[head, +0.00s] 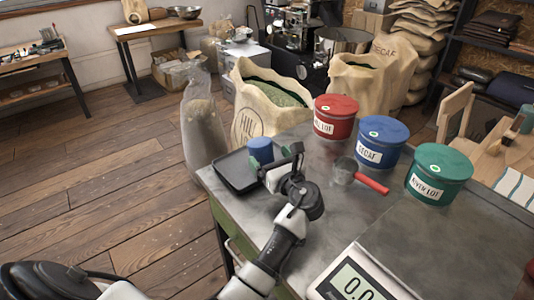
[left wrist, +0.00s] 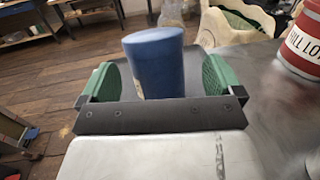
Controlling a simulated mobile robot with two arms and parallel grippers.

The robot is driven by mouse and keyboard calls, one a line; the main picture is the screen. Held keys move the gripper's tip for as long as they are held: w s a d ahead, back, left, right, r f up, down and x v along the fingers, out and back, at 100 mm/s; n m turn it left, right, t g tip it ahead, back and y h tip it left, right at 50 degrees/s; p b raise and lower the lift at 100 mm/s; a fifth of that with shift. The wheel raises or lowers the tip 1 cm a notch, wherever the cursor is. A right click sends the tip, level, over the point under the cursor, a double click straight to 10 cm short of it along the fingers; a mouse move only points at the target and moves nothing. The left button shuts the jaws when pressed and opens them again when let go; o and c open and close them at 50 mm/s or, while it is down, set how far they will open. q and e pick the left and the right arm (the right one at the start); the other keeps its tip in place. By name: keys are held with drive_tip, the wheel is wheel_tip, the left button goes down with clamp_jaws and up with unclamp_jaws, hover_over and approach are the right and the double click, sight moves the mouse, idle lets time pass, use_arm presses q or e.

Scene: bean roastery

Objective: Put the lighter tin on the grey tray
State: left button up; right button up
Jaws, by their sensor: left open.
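A small blue tin (head: 260,150) stands upright at the right part of the dark grey tray (head: 233,172), near the table's far left corner. My left gripper (head: 280,164) is open, low beside the tin on its near right side. In the left wrist view the tin (left wrist: 155,62) stands between the green finger pads (left wrist: 160,82), with gaps on both sides. The tin's lower part is hidden by the gripper there. Only one small tin is in view, and its weight cannot be seen. My right gripper is not in view.
Red (head: 336,117), blue (head: 382,142) and green (head: 439,176) lidded canisters stand along the table's back. A metal scoop with a red handle (head: 372,183) lies before them. A scale (head: 362,280) showing zeros is at the front. The table (head: 340,220) between is clear.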

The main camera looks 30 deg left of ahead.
use_arm(q)
drive_tip(key=p+v, duration=0.1)
drive_tip(key=v, duration=0.3)
drive_tip(key=shift+s+d+r, duration=0.2)
drive_tip(key=shift+s+d+f+p, duration=0.2)
drive_tip(key=shift+d+p, duration=0.1)
drive_tip(key=shift+d, duration=0.1)
